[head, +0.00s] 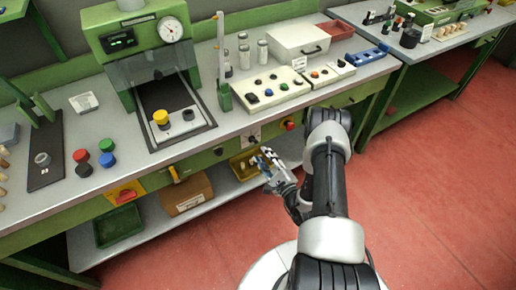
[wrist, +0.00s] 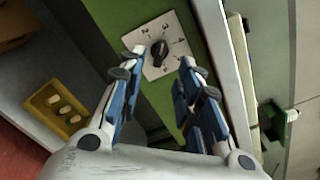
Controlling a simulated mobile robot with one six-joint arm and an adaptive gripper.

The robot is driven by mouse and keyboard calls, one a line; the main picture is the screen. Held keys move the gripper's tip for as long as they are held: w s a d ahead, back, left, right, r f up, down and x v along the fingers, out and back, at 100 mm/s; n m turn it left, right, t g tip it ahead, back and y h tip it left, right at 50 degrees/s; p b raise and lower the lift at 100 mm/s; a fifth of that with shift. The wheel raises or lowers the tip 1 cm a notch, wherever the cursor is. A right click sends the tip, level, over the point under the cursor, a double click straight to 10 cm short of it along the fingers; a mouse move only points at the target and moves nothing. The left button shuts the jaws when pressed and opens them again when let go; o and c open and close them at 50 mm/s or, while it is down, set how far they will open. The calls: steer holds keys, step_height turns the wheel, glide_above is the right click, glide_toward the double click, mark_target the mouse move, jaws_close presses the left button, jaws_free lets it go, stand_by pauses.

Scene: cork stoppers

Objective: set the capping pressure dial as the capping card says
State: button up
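The dial (wrist: 159,52) is a dark knob on a white square plate with numbers around it, set in the green front panel of the bench. The plate also shows small in the head view (head: 253,139). My gripper (wrist: 158,72) is open and empty, its blue-padded fingers apart, one low on each side of the dial in the picture. I cannot tell that they touch it. In the head view my gripper (head: 268,159) is in front of the bench, just below the dial. I cannot tell the knob's exact setting. A small white card (head: 83,102) lies on the bench at left, its writing unreadable.
A yellow tray (wrist: 43,102) with several corks sits on the lower shelf, left in the wrist view. A red button (head: 290,125) is right of the dial. A green press with a gauge (head: 171,29) stands above. The red floor in front is clear.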

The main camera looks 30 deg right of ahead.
steer(key=s, duration=0.4)
steer(key=shift+s+d, duration=0.1)
stand_by(0.3)
